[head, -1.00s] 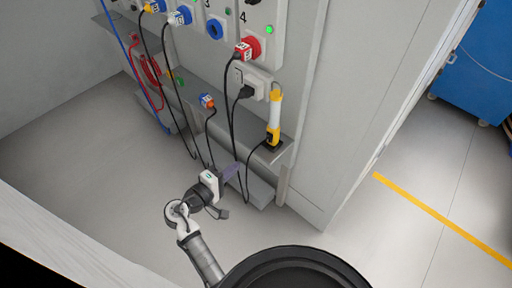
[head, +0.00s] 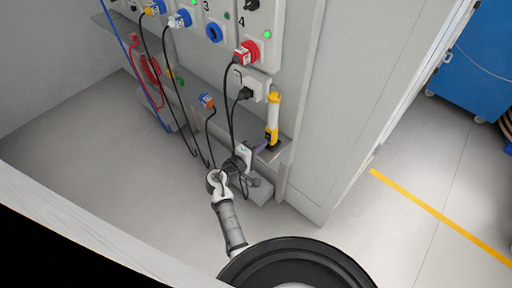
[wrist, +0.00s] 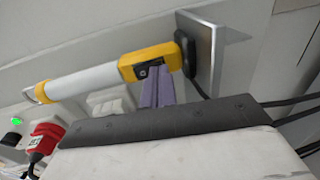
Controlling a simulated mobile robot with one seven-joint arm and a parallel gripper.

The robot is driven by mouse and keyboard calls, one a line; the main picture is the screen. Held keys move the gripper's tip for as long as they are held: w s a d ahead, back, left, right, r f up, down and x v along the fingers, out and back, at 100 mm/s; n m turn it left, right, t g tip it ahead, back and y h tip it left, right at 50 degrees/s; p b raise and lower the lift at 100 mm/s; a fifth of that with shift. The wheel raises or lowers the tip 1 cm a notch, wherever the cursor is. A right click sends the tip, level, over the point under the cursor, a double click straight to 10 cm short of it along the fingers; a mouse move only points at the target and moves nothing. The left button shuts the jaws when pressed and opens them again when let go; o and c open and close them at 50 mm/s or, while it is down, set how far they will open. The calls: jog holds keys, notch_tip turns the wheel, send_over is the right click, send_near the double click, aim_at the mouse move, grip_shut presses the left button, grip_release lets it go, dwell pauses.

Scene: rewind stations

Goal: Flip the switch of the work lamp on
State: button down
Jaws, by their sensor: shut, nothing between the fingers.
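The work lamp (head: 273,112) stands upright on a small shelf at the cabinet's right side, with a white tube and yellow ends. In the wrist view the lamp (wrist: 90,81) lies across the upper left, its yellow base showing a small black switch (wrist: 149,71). My gripper (head: 262,146) is shut and empty, just left of the lamp's base in the head view. In the wrist view its purple fingertips (wrist: 158,74) are right at the switch, overlapping its lower edge. I cannot tell whether they touch it or which way the switch is set.
The lamp's shelf (wrist: 215,45) is a metal plate beside its base. A red plug (head: 246,53) and a black plug (head: 245,93) sit in the cabinet left of the lamp. Black cables hang near my arm.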

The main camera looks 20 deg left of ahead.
jog(key=shift+w, duration=0.1)
jog(key=shift+w+d+f+b, duration=0.1)
jog(key=shift+w+f+b, duration=0.25)
jog(key=shift+b, duration=0.55)
jog(key=t+b, duration=0.1)
jog(key=b, duration=0.2)
jog(key=shift+w+f, duration=0.1)
jog(key=shift+f, duration=0.25)
jog(key=shift+r, duration=0.35)
jog(key=shift+f, duration=0.1)
